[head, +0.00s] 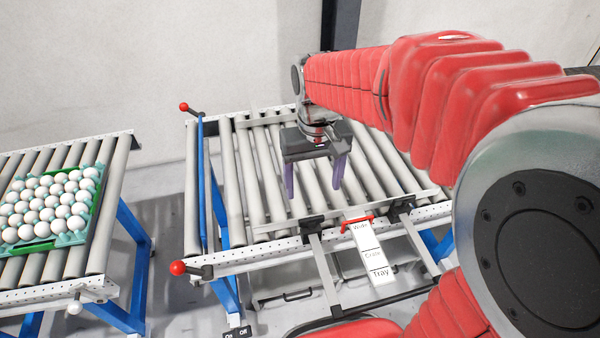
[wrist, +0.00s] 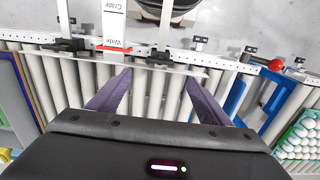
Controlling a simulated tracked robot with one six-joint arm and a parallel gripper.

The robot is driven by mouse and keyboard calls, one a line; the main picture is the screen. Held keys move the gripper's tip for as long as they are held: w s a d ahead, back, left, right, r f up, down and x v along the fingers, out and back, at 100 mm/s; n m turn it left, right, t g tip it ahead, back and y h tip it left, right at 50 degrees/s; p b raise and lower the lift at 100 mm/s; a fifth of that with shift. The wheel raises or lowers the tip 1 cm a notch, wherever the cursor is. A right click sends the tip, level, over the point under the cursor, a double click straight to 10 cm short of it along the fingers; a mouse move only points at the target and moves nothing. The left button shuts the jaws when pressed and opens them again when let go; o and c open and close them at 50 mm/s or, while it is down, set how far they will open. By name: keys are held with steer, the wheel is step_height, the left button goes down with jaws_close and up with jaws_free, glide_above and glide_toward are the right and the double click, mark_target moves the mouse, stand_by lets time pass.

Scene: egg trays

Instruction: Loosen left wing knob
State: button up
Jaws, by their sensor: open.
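Two black clamp-like knobs sit on the near rail of the middle roller conveyor in the head view: a left one (head: 312,225) and a right one (head: 400,206). I take the left one as the left wing knob; its wings are too small to make out. The wrist view looks from the opposite side, so the left knob (wrist: 160,58) shows right of the other (wrist: 66,44). My gripper (head: 314,190) is open and empty above the rollers, purple fingers pointing down. In the wrist view its fingertips (wrist: 158,76) straddle the left knob's direction, apart from it.
A label strip (head: 371,250) reading Wide, Crate, Tray with a red slider (head: 357,222) lies between the knobs. Red ball handles (head: 178,268) stand at the conveyor's left side. A left conveyor holds an egg tray (head: 70,238). The middle rollers are bare.

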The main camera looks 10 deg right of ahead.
mark_target(312, 218)
steer(key=shift+f, duration=0.1)
stand_by(0.3)
step_height(312, 218, down, 14)
steer(key=shift+r, duration=0.15)
stand_by(0.6)
steer(key=shift+c, duration=0.5)
steer(key=c, duration=0.9)
steer(key=shift+d, duration=0.2)
steer(key=shift+a, duration=0.1)
steer(key=shift+c, duration=0.2)
